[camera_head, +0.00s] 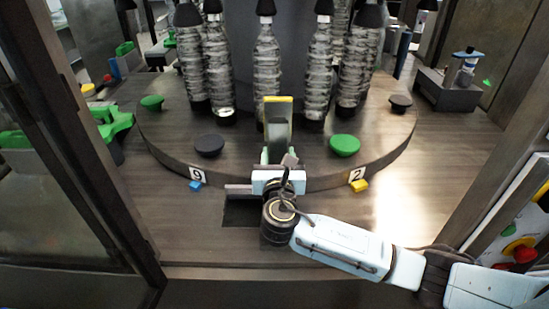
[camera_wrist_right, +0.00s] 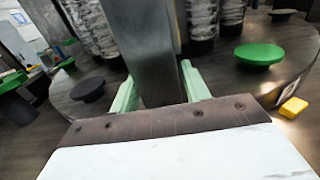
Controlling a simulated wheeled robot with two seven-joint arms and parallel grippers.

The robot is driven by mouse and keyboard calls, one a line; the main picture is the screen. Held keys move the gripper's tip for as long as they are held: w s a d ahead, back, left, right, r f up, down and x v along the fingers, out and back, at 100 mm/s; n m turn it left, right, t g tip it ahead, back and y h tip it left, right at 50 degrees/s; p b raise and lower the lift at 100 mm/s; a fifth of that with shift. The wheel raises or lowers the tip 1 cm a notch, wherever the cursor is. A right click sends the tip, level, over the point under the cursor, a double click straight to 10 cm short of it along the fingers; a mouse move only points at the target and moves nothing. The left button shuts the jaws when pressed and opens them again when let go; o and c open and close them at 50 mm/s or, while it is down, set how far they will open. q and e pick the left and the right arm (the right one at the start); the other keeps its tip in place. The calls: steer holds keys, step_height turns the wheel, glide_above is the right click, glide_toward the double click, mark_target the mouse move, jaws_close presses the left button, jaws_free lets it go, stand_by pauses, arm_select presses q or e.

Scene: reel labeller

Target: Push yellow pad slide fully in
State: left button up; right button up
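A grey upright piece with a yellow top edge (camera_head: 278,99) stands near the front middle of the round table in the head view. It looks like the yellow pad slide. In the right wrist view its grey face (camera_wrist_right: 148,45) rises between my fingers. My right gripper (camera_head: 278,157) reaches it from the front, with its pale green fingers (camera_wrist_right: 160,92) apart, one on each side. I cannot tell whether they grip it. The foot of the grey piece is hidden behind my gripper. My left gripper is not in view.
Several wrapped bottles (camera_head: 266,70) with black caps stand behind on the round table (camera_head: 180,158). A green knob (camera_head: 344,145) and a black knob (camera_head: 209,145) flank my gripper. Yellow (camera_head: 359,186) and blue (camera_head: 195,186) blocks sit at the table's front edge. Dark frame posts stand at both sides.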

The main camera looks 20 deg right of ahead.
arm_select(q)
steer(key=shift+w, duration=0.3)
arm_select(e)
steer(key=shift+o, duration=1.4)
steer(key=shift+w+f, duration=0.1)
steer(key=shift+a, duration=0.1)
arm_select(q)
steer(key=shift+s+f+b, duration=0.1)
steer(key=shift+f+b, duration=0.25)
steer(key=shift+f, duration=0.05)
arm_select(e)
steer(key=v, duration=1.3)
steer(key=shift+s, duration=0.3)
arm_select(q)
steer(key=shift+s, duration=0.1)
